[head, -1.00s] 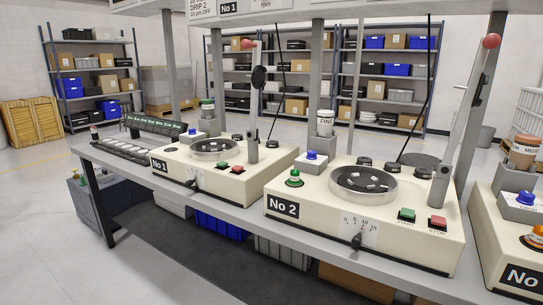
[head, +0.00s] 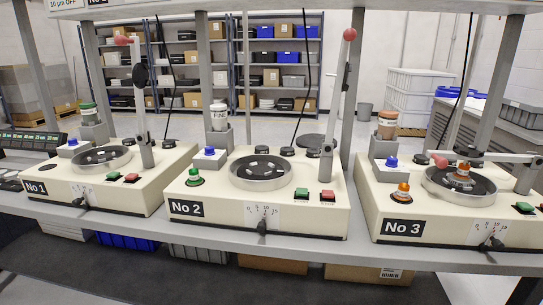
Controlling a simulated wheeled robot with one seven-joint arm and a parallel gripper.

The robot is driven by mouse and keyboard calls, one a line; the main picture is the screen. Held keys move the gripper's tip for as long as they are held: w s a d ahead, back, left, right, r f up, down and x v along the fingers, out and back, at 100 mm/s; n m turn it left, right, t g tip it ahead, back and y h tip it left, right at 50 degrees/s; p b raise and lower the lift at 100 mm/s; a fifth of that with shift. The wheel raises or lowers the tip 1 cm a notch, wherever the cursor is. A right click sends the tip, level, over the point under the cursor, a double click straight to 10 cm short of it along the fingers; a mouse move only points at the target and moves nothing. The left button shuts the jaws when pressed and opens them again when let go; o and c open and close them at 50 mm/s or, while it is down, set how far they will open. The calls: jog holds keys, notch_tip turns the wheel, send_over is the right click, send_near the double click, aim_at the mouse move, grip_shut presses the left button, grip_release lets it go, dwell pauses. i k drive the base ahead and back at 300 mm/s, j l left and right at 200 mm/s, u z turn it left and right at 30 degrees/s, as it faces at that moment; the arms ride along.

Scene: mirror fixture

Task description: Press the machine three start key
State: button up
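Machine three (head: 385,225) is the cream box labelled No 3 at the right of the bench. Its green start key (head: 524,208) sits at the front right of its top, near the picture's right edge. A red key beside it shows only in part at the edge. An orange lamp (head: 402,192) stands at its front left. Its arm with a red knob lies lowered across the round dish (head: 458,187). A small orange-and-white piece sits over the dish. My gripper is not in view.
Machine two (head: 230,223) and machine one (head: 85,198) stand to the left on the same bench (head: 300,247), each with a raised lever, a green key and a red key. A grey post rises behind machine three. The bench's front edge is clear.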

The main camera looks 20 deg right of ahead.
aim_at(524, 207)
jog(key=z, duration=1.4)
